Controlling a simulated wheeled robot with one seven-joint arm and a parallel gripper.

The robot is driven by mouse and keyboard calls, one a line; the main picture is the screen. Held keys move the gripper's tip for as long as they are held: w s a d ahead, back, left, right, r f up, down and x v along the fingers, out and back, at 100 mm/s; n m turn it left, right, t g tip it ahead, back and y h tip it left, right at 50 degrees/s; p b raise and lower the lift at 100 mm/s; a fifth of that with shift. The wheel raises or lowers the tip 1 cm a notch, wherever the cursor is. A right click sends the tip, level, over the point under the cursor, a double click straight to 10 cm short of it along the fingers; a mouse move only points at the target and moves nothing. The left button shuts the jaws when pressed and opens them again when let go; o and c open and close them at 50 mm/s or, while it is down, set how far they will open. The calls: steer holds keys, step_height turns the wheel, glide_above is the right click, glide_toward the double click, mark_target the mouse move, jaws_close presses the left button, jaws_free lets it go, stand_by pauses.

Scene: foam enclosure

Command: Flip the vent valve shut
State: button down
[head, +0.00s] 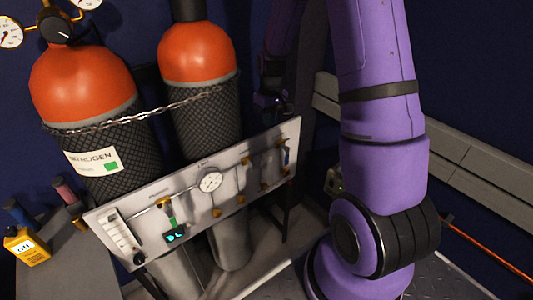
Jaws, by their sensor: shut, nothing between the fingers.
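A tilted grey valve panel (130,213) stands in front of two gas cylinders in the head view. A small blue-handled valve (286,157) is at its right end, and a green-handled valve (171,215) is left of the round gauge. The labels are too small to read, so I cannot tell which is the vent valve. My gripper (271,103) is dark and small, just above and behind the panel's upper right edge. It looks shut and empty, apart from the blue-handled valve. Its fingertips are in shadow and hard to make out.
The orange-topped nitrogen cylinder (85,85) and a second cylinder (197,55) are held by a chain (150,111). A round gauge (210,182) sits mid-panel. A grey rail (440,150) runs along the right wall.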

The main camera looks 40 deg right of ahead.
steer(key=shift+f, duration=0.1)
steer(key=f, duration=1.3)
steer(key=shift+a+f, duration=0.35)
steer(key=shift+f, duration=0.05)
